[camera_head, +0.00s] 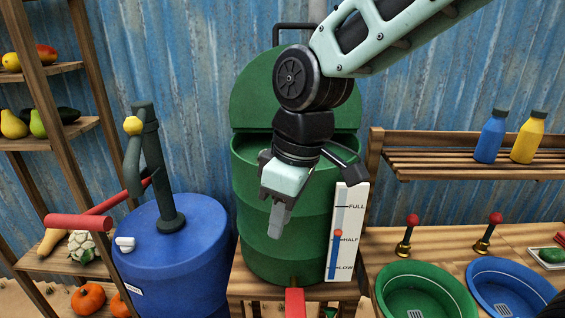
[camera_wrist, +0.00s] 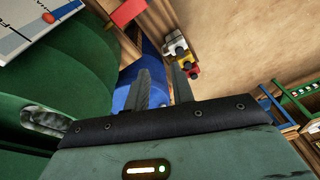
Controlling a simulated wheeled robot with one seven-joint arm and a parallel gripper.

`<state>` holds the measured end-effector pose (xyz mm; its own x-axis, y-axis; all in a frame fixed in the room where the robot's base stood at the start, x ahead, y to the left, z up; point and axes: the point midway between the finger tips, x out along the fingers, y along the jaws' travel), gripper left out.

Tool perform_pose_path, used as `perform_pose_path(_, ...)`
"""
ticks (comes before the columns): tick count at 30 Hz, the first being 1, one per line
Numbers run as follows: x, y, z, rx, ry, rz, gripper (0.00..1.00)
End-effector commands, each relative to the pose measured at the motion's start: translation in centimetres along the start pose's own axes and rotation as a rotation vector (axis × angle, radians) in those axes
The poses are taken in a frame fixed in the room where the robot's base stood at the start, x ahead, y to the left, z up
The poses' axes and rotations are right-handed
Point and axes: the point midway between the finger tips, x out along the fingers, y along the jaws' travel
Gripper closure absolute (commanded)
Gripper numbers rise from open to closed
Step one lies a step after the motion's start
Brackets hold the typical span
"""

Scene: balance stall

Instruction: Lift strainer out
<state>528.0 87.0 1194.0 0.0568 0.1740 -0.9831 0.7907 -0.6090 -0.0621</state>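No strainer can be made out for certain. A grey slotted piece (camera_head: 416,313) lies in the green basin (camera_head: 384,284) at the lower right, cut by the picture edge. A similar grey slotted piece (camera_head: 512,309) lies in the blue basin (camera_head: 473,277) beside it. My gripper (camera_head: 279,222) hangs in front of the green barrel (camera_head: 258,248), pointing down, well left of both basins. In the wrist view my two fingers (camera_wrist: 160,88) stand apart with an empty gap between them. The green barrel's wall (camera_wrist: 75,60) fills the left there.
A blue barrel (camera_head: 190,262) with a dark green pump (camera_head: 164,190) and red handle (camera_head: 77,224) stands left. A level gauge (camera_head: 346,215) is on the green barrel. Red-knobbed taps (camera_head: 406,236) stand behind the basins. A shelf (camera_head: 435,165) holds a blue bottle (camera_head: 490,138) and yellow bottle (camera_head: 528,138).

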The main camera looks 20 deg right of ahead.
Motion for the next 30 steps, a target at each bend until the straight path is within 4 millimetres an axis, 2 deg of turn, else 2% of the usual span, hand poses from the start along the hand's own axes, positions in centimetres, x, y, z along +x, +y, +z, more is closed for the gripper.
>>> perform_pose_path(5,-1.8,4.7,-2.8,-0.070,0.052,0.005,0.76)
perform_pose_path(8,-3.2,8.2,-4.3,-0.124,0.090,0.017,0.76)
perform_pose_path(11,-5.1,13.0,-5.6,-0.192,0.136,0.039,0.76)
perform_pose_path(12,-6.0,15.3,-6.0,-0.222,0.156,0.053,0.76)
perform_pose_path(15,-8.3,20.5,-6.2,-0.296,0.198,0.092,0.76)
perform_pose_path(18,-9.9,24.1,-5.9,-0.353,0.224,0.124,0.76)
perform_pose_path(21,-10.8,25.9,-5.6,-0.386,0.236,0.144,0.76)
perform_pose_path(23,-10.9,26.4,-5.6,-0.396,0.239,0.149,0.76)
perform_pose_path(26,-9.9,26.6,-5.9,-0.402,0.238,0.147,0.76)
perform_pose_path(30,-7.4,26.8,-6.6,-0.401,0.237,0.146,0.76)
